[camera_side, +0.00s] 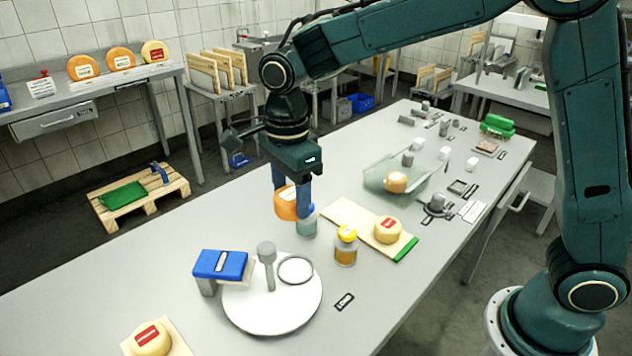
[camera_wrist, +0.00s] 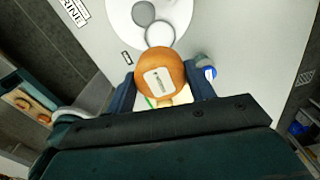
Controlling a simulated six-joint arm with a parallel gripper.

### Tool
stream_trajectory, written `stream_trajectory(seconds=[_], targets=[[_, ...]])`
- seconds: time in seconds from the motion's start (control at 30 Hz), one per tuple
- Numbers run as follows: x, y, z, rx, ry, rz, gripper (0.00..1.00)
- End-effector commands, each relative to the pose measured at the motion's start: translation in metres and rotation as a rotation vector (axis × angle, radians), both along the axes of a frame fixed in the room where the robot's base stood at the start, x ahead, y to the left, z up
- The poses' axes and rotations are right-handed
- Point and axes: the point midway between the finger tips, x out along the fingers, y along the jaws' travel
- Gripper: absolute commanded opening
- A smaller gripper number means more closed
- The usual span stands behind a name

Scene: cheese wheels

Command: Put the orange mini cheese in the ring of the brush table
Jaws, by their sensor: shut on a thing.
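My gripper (camera_side: 291,196) is shut on the orange mini cheese (camera_side: 286,206) and holds it above the table, behind the brush table. In the wrist view the cheese (camera_wrist: 146,62) sits between the two fingers, with a white label facing the camera. The brush table (camera_side: 262,318) is a round white disc with a grey knobbed post and a blue-topped block at its left. Its ring (camera_side: 296,270) is a thin grey hoop on the disc, right of the post, and looks empty. In the wrist view the ring (camera_wrist: 160,33) shows just beyond the cheese, which is apart from it.
A yellow-capped jar (camera_side: 346,248) stands right of the disc, and a blue-capped bottle (camera_side: 308,226) stands close by my gripper. A board (camera_side: 345,213) carries a red-labelled cheese (camera_side: 388,230). Another red-labelled cheese (camera_side: 151,339) lies at the front left. A clear tray (camera_side: 376,180) is farther back.

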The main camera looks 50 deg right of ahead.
Motion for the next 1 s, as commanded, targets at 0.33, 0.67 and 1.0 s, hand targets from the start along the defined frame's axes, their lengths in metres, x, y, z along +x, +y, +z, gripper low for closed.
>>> stream_trajectory(seconds=[0.33, 0.67, 1.0], targets=[[-0.001, 0.000, -0.067, -0.002, 0.003, 0.000, 0.29], [0.000, 0.000, -0.107, -0.001, 0.001, 0.000, 0.29], [0.000, 0.000, -0.116, 0.000, 0.001, 0.000, 0.29]])
